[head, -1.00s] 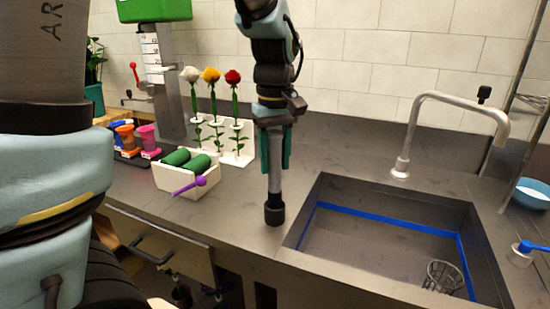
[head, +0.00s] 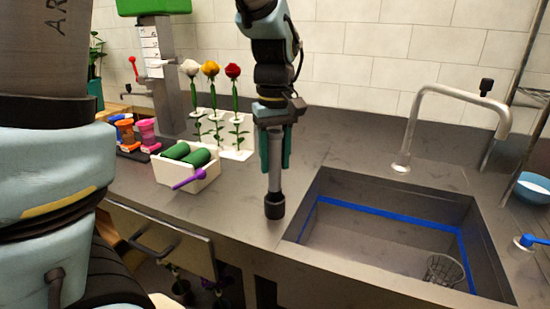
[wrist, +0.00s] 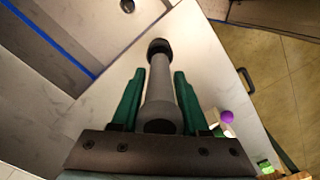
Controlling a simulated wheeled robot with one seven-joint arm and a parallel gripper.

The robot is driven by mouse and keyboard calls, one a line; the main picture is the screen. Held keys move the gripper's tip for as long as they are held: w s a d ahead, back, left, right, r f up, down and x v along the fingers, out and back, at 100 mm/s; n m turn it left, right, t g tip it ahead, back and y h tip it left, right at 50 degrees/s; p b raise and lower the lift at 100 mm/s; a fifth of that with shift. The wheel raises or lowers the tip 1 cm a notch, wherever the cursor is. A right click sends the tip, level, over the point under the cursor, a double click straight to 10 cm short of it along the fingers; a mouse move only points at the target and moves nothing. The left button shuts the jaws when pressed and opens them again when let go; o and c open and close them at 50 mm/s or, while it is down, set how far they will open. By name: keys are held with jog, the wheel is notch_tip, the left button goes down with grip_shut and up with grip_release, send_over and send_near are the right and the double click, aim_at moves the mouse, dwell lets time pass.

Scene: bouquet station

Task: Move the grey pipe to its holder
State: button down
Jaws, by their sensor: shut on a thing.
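The grey pipe (head: 274,176) hangs upright below my gripper (head: 275,150) in the head view, its dark lower end (head: 274,206) close to the counter just left of the sink. I cannot tell whether that end touches the counter. My gripper is shut on the pipe's upper part, with a green finger on each side. In the wrist view the pipe (wrist: 158,88) runs away from between the green fingers (wrist: 156,105) of my gripper. I cannot make out the pipe's holder for sure.
A sink (head: 310,205) with a blue line and a wire basket (head: 444,270) lies right of the pipe. A white box (head: 187,178) with green rolls and a purple-ended tool stands left. Three roses (head: 211,70) stand behind. Counter between box and pipe is clear.

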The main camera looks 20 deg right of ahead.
aim_at(275, 132)
jog(key=shift+f, duration=0.25)
jog(key=shift+f+b, duration=0.3)
jog(key=shift+f, duration=0.2)
jog(key=shift+c, duration=1.7)
grip_release()
notch_tip(275, 132, up, 11)
jog(key=shift+f+b, duration=0.1)
jog(key=shift+b, duration=0.4)
